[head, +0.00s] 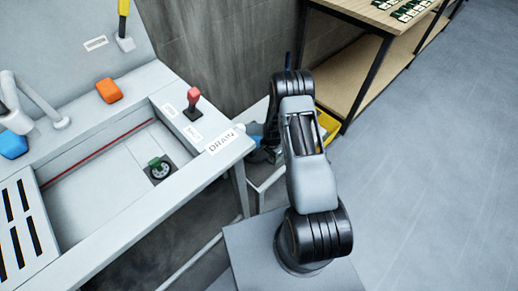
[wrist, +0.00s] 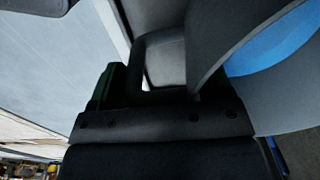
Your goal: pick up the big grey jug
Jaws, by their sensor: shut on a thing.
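The grey jug (wrist: 225,38) fills the upper right of the wrist view, close to the camera, with a blue surface (wrist: 270,50) inside its rim. Its grey handle (wrist: 162,58) stands out to the left. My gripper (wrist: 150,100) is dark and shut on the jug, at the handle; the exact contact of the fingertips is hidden. In the head view my arm hides most of the gripper and jug. A small blue patch (head: 257,139) shows just left of the arm, beside the sink unit's corner, and appears to be the jug's inside.
A sink unit (head: 100,235) with a "DRAIN" label, a red-topped lever (head: 193,100) and an orange block (head: 108,90) stands at left. A shelf table (head: 355,18) with green-and-white items is at upper right. A yellow thing (head: 328,126) lies behind my arm. The floor at right is clear.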

